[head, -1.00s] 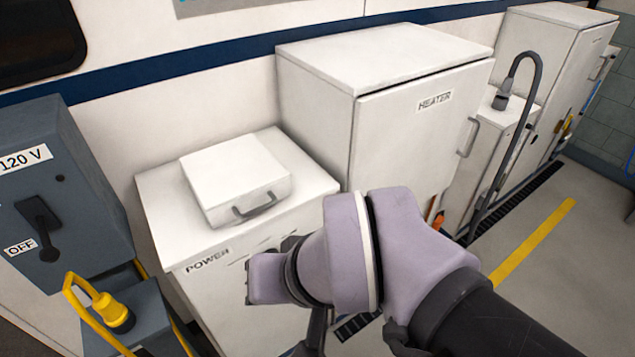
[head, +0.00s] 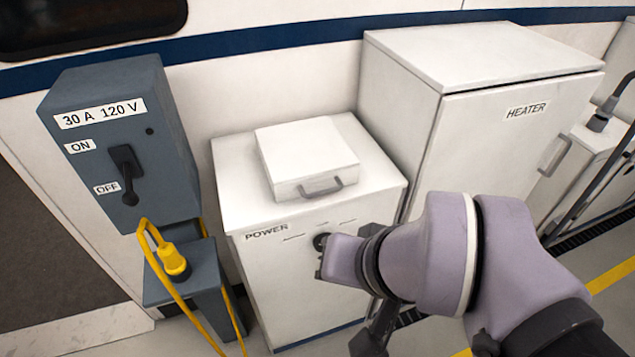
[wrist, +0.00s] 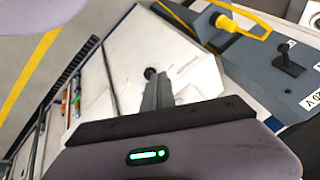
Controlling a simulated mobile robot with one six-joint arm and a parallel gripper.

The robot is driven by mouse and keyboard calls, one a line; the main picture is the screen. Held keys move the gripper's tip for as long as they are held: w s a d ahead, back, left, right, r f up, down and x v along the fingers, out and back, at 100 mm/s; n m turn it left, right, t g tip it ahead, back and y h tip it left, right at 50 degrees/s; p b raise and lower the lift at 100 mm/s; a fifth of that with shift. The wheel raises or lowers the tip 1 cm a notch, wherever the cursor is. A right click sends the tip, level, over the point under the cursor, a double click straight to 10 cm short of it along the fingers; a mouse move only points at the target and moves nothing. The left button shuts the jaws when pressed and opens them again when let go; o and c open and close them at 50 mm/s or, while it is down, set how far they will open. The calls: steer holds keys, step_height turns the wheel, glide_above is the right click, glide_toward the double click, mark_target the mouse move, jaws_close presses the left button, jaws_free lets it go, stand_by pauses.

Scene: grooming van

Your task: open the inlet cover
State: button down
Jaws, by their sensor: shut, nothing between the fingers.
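The white POWER cabinet (head: 275,290) stands against the wall. On its top sits a white, box-shaped cover (head: 305,150) with a grey bar handle (head: 322,190) at the front; it looks shut, and I take it for the inlet cover. I cannot tell the gap. In the head view my arm hides the fingers and part of the front.
A grey switch box (head: 120,140) with a black lever stands left, above a grey pedestal (head: 190,270) with a yellow plug (head: 174,262) and cable. The taller HEATER cabinet (head: 490,130) is close on the right. Open floor lies left, towards the doorway.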

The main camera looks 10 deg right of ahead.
steer(key=c, duration=1.8)
jaws_free()
steer(key=shift+f, duration=0.1)
steer(key=shift+c, duration=0.2)
steer(key=shift+o, duration=0.3)
step_height(320, 180, down, 4)
steer(key=m+g+y, duration=0.1)
steer(key=m+g, duration=0.1)
steer(key=m, duration=0.1)
steer(key=m+g, duration=0.1)
steer(key=m, duration=0.2)
steer(key=shift+w+d+r+g+y, duration=0.1)
steer(key=shift+w+r+g+y, duration=0.1)
steer(key=shift+g+y, duration=0.2)
steer(key=m+t+y, duration=1)
steer(key=m+y, duration=0.1)
steer(key=m, duration=2.1)
glide_toward(321, 193)
steer(key=b+x, duration=0.1)
steer(key=x, duration=0.2)
steer(key=b+x, duration=0.1)
steer(key=x, duration=0.2)
steer(key=b+x, duration=0.2)
steer(key=x, duration=0.2)
steer(key=shift+w+f, duration=0.2)
steer(key=shift+f, duration=0.05)
jaws_close()
